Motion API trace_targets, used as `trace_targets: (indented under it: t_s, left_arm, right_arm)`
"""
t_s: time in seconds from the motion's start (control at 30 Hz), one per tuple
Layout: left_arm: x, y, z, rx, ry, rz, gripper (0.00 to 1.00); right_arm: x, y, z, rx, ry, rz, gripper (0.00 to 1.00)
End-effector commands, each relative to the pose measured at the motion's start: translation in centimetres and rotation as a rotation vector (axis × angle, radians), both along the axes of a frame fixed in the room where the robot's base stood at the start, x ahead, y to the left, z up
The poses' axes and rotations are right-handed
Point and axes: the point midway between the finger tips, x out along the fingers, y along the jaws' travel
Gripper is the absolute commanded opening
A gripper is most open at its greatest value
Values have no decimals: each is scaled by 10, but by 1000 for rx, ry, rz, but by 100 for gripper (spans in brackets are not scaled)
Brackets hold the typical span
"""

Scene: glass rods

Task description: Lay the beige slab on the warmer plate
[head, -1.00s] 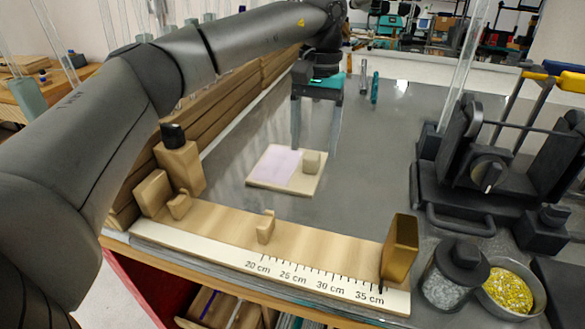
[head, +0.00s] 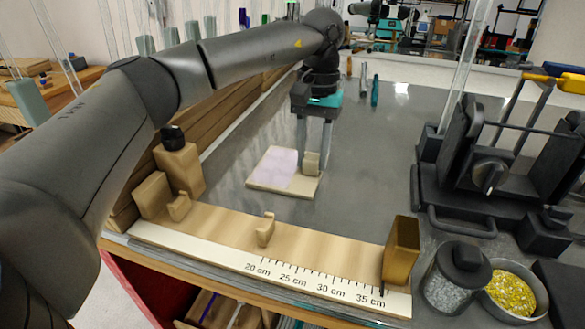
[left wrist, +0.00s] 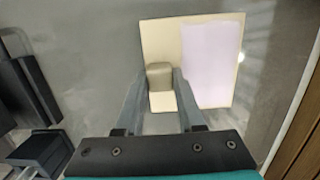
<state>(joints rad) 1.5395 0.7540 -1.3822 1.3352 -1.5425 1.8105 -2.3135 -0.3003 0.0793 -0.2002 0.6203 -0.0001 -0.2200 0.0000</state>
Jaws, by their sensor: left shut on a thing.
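A flat beige slab (head: 252,181) lies on the grey bench, with a pale lilac sheet (head: 276,167) over much of it. A small beige block (head: 311,168) stands near one edge of the slab; I cannot tell whether it is fixed there. My left gripper (head: 313,160) points down and is shut on the block. In the left wrist view the fingers (left wrist: 162,95) flank the block (left wrist: 160,75), and the slab (left wrist: 160,45) extends beyond it. I cannot clearly pick out a warmer plate. My right gripper is not in view.
A dark stand with a knob (head: 490,175) is at the right. A lidded jar (head: 457,275) and a bowl of yellow bits (head: 510,290) are in front. A wooden ruler rail (head: 220,235) runs along the near edge. The bench middle is clear.

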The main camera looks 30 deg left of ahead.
Motion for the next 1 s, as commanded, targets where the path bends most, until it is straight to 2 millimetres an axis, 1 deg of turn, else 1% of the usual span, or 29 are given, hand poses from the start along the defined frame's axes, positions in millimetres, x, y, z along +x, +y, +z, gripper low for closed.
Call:
trace_targets:
  t_s: [0.07, 0.7, 0.87, 0.97, 1.0]
  left_arm:
    - [0, 0, 0, 0, 0, 0, 0]
    - [1, 0, 3, 0, -2, 0, 0]
    - [1, 0, 15, 0, -3, 0, 0]
    - [1, -1, 31, -1, -5, -1, 0]
    - [1, -1, 40, -2, -6, -1, 0]
  right_arm:
    - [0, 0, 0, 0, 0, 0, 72]
    - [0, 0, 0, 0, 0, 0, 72]
    - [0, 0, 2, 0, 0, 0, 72]
    - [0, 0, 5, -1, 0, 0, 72]
    - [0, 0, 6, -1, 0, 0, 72]
